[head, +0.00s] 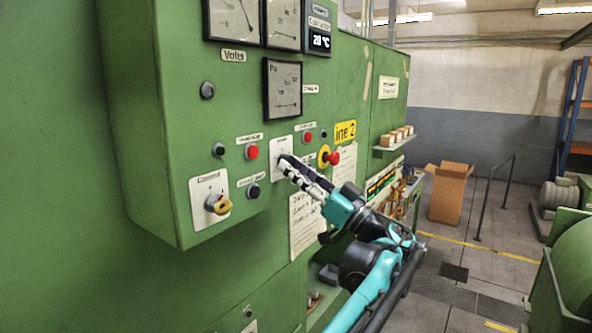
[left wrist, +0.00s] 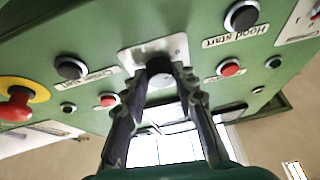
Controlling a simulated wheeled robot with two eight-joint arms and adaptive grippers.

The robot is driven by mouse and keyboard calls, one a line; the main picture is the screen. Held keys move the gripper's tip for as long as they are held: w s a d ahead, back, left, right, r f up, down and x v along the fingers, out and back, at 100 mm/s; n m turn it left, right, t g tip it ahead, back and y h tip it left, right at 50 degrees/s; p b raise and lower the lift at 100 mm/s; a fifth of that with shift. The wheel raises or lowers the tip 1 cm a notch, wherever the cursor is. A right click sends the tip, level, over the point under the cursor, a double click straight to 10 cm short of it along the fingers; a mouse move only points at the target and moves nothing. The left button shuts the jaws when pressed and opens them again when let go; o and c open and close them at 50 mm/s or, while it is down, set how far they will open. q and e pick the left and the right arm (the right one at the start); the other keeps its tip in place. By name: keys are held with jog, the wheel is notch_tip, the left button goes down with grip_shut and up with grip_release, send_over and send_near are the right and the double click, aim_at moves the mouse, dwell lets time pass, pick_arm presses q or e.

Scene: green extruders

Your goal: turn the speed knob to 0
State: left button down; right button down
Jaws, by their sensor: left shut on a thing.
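A dark knob (left wrist: 159,66) sits on a pale metal plate (left wrist: 126,58) on the green panel. It is the only knob at my gripper; its label and pointer are too small or covered to read. The same plate (head: 277,150) shows in the head view, with the knob mostly hidden behind my fingers. My left gripper (head: 286,163) reaches the panel from the lower right. In the left wrist view its fingertips (left wrist: 164,73) are shut on the knob, one on each side. My right gripper is in neither view.
A yellow-ringed red emergency button (head: 333,157) sits just right of my fingers. Gauges (head: 283,90) are above. A cardboard box (head: 449,195) stands on the floor to the right.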

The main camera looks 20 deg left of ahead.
pick_arm(q)
jog(key=shift+f, duration=0.1)
jog(key=c, duration=1.2)
grip_release()
jog(key=v, duration=1.2)
